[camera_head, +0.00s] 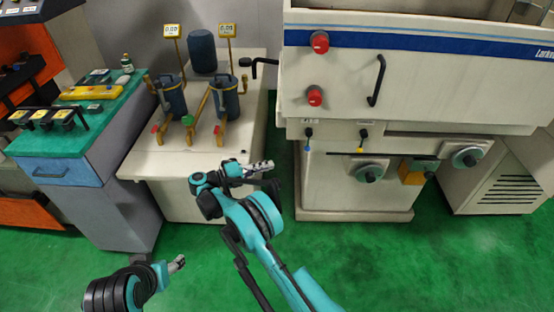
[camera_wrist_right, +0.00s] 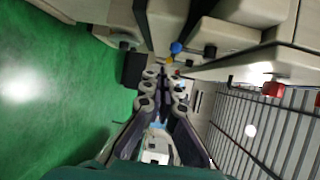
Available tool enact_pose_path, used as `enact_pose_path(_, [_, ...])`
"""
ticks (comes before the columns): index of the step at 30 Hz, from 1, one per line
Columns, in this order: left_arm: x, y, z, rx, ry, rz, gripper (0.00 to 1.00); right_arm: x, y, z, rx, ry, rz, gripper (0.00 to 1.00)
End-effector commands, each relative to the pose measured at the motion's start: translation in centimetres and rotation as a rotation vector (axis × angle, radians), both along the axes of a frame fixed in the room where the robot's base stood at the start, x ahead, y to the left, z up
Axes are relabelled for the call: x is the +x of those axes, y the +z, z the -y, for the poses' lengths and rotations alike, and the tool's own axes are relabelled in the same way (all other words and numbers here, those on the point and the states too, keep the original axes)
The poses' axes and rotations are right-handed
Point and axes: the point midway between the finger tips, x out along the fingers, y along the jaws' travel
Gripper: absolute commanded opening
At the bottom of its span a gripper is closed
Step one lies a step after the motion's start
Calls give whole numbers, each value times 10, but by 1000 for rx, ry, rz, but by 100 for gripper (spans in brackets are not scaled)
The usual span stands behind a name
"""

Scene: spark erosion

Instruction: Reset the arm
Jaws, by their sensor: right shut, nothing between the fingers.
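My right arm (camera_head: 258,215) reaches up from the bottom middle of the head view. Its gripper (camera_head: 264,166) points right, in front of the gap between the cream table and the white machine. In the right wrist view the right gripper (camera_wrist_right: 163,86) has its fingers together with nothing between them. My left gripper (camera_head: 178,263) shows small at the lower left of the head view, above the green floor. Its fingers are too small to tell open from shut.
A white machine (camera_head: 415,95) with red knobs and a black handle stands at right. A cream table (camera_head: 190,170) carries blue cylinders and yellow pipes. A green-topped cabinet (camera_head: 85,140) stands at left. Green floor (camera_head: 440,265) is clear at lower right.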

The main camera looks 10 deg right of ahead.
Motion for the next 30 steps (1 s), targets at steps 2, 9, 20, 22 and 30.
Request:
enact_pose_path(2, [0,3,0,0,0,0,58,-1,0,-7,0,0,0,0])
enact_pose_path(9, [0,3,0,0,0,0,58,-1,2,-10,-4,5,2,0])
enact_pose_path(20, [0,3,0,0,0,0,58,66,196,12,-269,391,70,0])
enact_pose_path(22, [0,3,0,0,0,0,58,74,247,10,-358,509,62,0])
enact_pose_path(30, [0,3,0,0,0,0,58,58,373,-23,-689,955,-106,0])
